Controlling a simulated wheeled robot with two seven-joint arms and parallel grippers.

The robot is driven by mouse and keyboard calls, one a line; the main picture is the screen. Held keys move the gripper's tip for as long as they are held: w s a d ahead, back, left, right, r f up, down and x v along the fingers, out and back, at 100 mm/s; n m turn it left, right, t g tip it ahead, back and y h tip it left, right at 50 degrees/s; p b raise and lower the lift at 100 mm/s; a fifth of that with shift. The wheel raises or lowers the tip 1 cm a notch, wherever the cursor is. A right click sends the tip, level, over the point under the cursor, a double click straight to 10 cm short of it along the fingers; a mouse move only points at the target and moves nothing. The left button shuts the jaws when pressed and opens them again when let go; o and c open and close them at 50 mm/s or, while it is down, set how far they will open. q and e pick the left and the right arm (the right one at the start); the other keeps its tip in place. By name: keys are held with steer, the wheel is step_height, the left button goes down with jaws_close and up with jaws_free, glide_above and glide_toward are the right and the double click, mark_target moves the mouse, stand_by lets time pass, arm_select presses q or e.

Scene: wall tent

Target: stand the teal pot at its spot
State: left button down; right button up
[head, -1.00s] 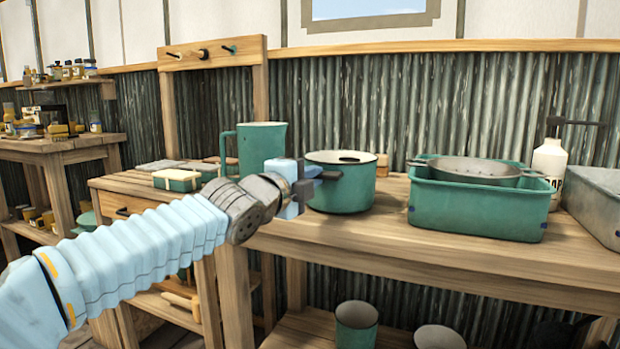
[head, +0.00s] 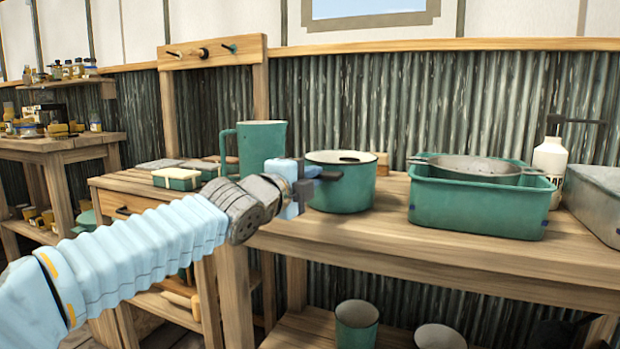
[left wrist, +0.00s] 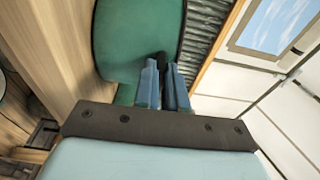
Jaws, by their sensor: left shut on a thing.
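The teal pot (head: 345,188) is upright on the wooden bench in the head view, with a pale rim and a dark handle on its left side. My left gripper (head: 306,184) is at the pot's left side and is shut on that handle. In the left wrist view the gripper's blue fingers (left wrist: 164,84) are close together against the teal pot (left wrist: 130,40), with the dark handle between them. Whether the pot's base touches the bench fully cannot be told. My right gripper is not in view.
A teal basin (head: 478,212) with a grey colander (head: 480,168) on it stands right of the pot. A white bottle (head: 550,165) and a grey metal tub (head: 598,200) are farther right. A teal jug (head: 262,148) stands behind my gripper. Bare bench lies between pot and basin.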

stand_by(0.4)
arm_select(q)
steer(key=c, duration=1.3)
jaws_free()
steer(key=o, duration=0.4)
steer(key=shift+f, duration=0.2)
steer(key=shift+c, duration=0.2)
steer(key=o, duration=0.9)
steer(key=shift+o, duration=0.2)
steer(key=shift+r, duration=0.1)
steer(key=shift+s+a, duration=0.1)
